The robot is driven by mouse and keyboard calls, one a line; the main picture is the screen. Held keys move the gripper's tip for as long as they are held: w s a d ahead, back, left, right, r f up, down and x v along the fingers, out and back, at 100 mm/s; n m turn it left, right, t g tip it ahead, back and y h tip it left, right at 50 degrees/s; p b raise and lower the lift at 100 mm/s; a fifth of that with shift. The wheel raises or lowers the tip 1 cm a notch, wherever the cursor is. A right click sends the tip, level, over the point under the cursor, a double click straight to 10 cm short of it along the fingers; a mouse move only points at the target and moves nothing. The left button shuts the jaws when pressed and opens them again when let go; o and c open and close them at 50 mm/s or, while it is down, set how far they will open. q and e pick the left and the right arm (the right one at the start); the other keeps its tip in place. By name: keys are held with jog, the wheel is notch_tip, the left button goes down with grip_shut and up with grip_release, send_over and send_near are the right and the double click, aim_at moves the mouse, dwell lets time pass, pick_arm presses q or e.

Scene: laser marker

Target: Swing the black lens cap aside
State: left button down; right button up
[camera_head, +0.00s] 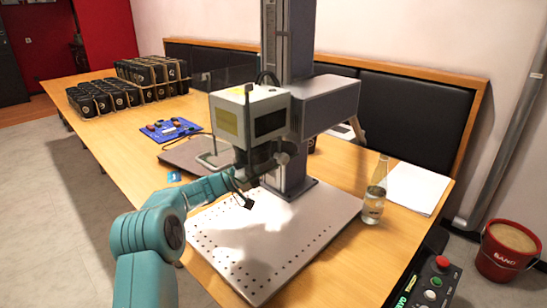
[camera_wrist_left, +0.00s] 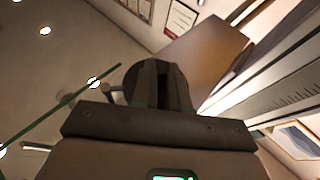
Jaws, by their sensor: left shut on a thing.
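The laser marker's pale head (camera_head: 245,115) hangs on a grey column above a perforated white plate (camera_head: 270,245). My left arm reaches in from the left, and its dark gripper (camera_head: 243,180) is just under the head, near the lens. In the left wrist view the two dark fingers (camera_wrist_left: 163,85) stand close together in front of a round black disc, which looks like the lens cap (camera_wrist_left: 132,83). The gripper is shut on the cap. The fingers hide the middle of the disc. In the head view the cap is hard to tell from the dark gripper and lens parts.
A clear bottle (camera_head: 374,195) and white papers (camera_head: 417,187) stand right of the plate. A control box with a red button (camera_head: 442,263) is at lower right. A blue tray (camera_head: 170,130) and rows of black items (camera_head: 105,97) lie farther back left.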

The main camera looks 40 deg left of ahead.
pick_arm(q)
jog(key=shift+r, duration=0.1)
jog(key=c, duration=1.1)
grip_release()
jog(key=shift+d, duration=0.1)
jog(key=v, duration=1.6)
jog(key=shift+s, duration=0.2)
